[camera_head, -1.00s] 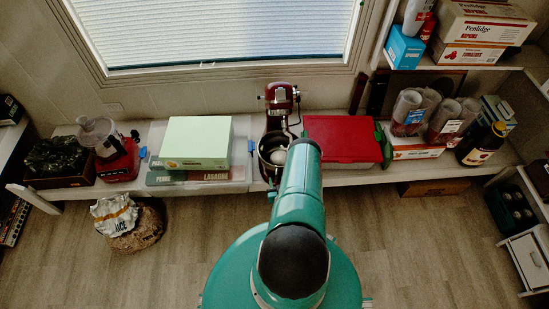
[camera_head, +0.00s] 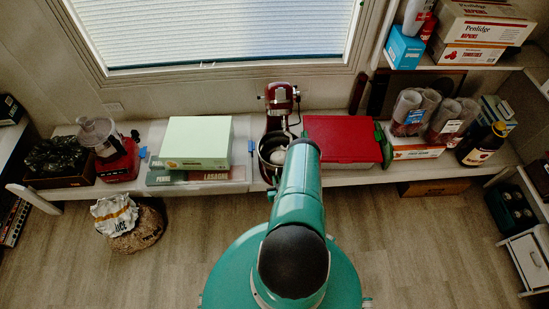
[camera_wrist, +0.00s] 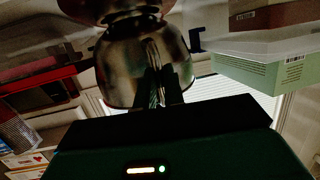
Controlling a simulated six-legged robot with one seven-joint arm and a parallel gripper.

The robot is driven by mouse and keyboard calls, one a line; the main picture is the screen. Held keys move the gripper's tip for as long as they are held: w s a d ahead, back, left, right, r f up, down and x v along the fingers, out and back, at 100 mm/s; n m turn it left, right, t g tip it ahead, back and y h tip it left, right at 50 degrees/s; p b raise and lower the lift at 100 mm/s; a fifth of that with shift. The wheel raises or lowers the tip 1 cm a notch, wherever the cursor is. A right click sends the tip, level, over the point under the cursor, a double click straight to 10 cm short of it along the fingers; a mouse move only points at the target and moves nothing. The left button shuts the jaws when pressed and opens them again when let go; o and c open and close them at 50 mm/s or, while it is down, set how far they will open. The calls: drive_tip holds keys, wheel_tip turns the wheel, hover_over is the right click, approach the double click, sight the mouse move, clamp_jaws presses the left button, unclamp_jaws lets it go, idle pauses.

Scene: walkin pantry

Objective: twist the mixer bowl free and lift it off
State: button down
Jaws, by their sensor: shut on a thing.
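The dark red stand mixer (camera_head: 279,97) stands on the white bench under the window. Its metal bowl (camera_head: 266,150) sits below the mixer head, partly covered by my teal arm. In the wrist view, which is turned over, the shiny bowl (camera_wrist: 122,70) fills the middle, with the mixer's metal part at the top edge. My gripper (camera_wrist: 158,82) is at the bowl's near side, its dark fingers shut around an upright strip that looks like the bowl's handle. The arm hides the gripper in the head view. The bowl's fastening to the mixer cannot be made out.
A pale green box (camera_head: 197,138) on flatter boxes stands left of the mixer, and a red-lidded container (camera_head: 342,138) stands close on the right. The window (camera_head: 215,30) is behind.

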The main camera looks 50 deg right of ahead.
drive_tip(key=shift+s+d, duration=0.5)
drive_tip(key=shift+s, duration=0.15)
drive_tip(key=shift+s+d, duration=0.1)
drive_tip(key=shift+s, duration=0.1)
drive_tip(key=shift+s+d, duration=0.4)
drive_tip(key=shift+s, duration=0.1)
idle(0.5)
drive_tip(key=shift+s+d, duration=0.45)
drive_tip(key=shift+d, duration=0.1)
drive_tip(key=shift+s+d, duration=0.45)
drive_tip(key=shift+d, duration=0.15)
